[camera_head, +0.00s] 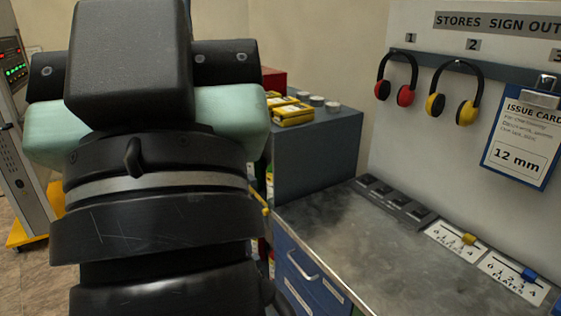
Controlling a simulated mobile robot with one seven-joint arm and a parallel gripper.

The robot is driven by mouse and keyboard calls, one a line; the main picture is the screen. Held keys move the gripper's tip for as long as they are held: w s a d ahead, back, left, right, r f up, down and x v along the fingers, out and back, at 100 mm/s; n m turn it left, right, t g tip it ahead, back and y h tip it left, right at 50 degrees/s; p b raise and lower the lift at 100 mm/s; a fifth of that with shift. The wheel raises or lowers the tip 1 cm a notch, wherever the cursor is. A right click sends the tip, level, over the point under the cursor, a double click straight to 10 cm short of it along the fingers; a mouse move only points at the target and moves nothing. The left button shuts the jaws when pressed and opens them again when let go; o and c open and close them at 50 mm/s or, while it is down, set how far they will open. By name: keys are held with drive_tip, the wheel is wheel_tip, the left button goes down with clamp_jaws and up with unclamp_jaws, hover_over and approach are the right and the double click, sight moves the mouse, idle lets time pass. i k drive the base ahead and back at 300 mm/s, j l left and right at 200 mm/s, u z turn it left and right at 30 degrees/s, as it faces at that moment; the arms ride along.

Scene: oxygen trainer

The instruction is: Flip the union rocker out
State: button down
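I cannot pick out a union rocker in this view. My own dark arm fills the left and middle foreground and hides much of what lies behind it. My gripper's fingers do not show, so I cannot see where they are or what they touch. A grey cabinet (22,165) stands at the far left edge, partly cut off. Its dark panel (14,70) carries red and green lights, too small to read.
A grey metal bench (340,235) with blue drawers (305,275) stands at right. It bears a dark block row (397,203) and two slider plates (455,240). Yellow boxes (293,114) sit on a grey cabinet (318,155). Ear defenders (397,80) and an issue card (520,140) hang behind.

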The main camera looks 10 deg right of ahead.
sight(422, 212)
drive_tip(key=z, duration=1)
drive_tip(key=i+j+z, duration=0.4)
drive_tip(key=z, duration=0.15)
drive_tip(key=i+j+z, duration=0.1)
drive_tip(key=j+z, duration=0.15)
drive_tip(key=j, duration=0.2)
drive_tip(key=i+j+z, duration=0.15)
drive_tip(key=j+z, duration=0.4)
drive_tip(key=j, duration=0.15)
drive_tip(key=i+j, duration=0.1)
drive_tip(key=j, duration=0.25)
drive_tip(key=i+j, duration=0.1)
drive_tip(key=j, duration=0.65)
drive_tip(key=i, duration=0.55)
drive_tip(key=l+z, duration=0.05)
